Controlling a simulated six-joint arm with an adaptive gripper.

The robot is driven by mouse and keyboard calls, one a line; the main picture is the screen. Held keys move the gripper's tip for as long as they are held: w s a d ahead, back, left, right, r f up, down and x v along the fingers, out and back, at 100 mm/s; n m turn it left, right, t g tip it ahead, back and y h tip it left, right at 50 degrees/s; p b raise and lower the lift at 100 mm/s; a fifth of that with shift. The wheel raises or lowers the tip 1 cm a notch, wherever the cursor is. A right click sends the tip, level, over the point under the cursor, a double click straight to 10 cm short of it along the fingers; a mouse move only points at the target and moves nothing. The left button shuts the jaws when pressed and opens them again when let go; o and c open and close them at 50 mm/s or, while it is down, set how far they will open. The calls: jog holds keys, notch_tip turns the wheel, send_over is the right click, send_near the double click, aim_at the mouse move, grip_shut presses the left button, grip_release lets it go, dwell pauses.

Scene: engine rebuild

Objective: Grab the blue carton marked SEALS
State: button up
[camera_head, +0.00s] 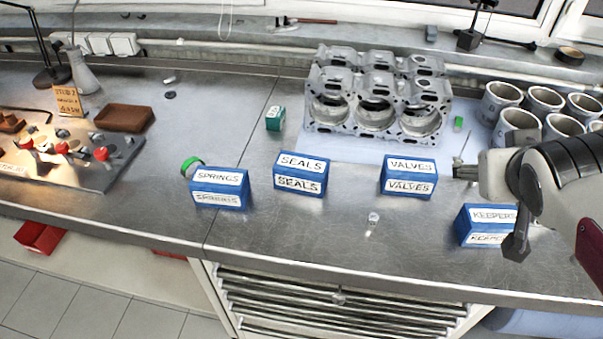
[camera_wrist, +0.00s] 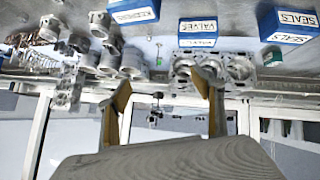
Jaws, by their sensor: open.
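The blue carton marked SEALS (camera_head: 300,176) stands upright on the steel bench, in the middle of the head view between two other blue cartons. Its white labels face the camera. In the wrist view it shows at the upper right (camera_wrist: 290,26), beyond the right finger. My gripper (camera_head: 487,211) is at the right of the head view, well to the right of the SEALS carton and apart from it. In the wrist view its two fingers (camera_wrist: 161,90) are spread with nothing between them.
Blue cartons marked SPRINGS (camera_head: 219,187), VALVES (camera_head: 409,177) and KEEPERS (camera_head: 485,226) stand nearby; VALVES is between my gripper and SEALS. An engine block (camera_head: 375,100) sits behind. A small clear item (camera_head: 373,219) lies in front. The bench before SEALS is mostly clear.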

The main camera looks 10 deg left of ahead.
jog(key=w+a+r+n+t+y, duration=0.1)
jog(key=w+a+n+t+y, duration=0.25)
jog(key=w, duration=0.75)
jog(key=w+a+n+y, duration=0.35)
jog(key=w+a, duration=0.35)
jog(key=w, duration=0.4)
jog(key=n+g+y, duration=0.9)
jog(key=g, duration=0.3)
send_near(304, 164)
jog(key=a, duration=0.3)
jog(key=shift+d+f, duration=0.1)
jog(key=shift+f, duration=0.35)
jog(key=shift+x, duration=1.3)
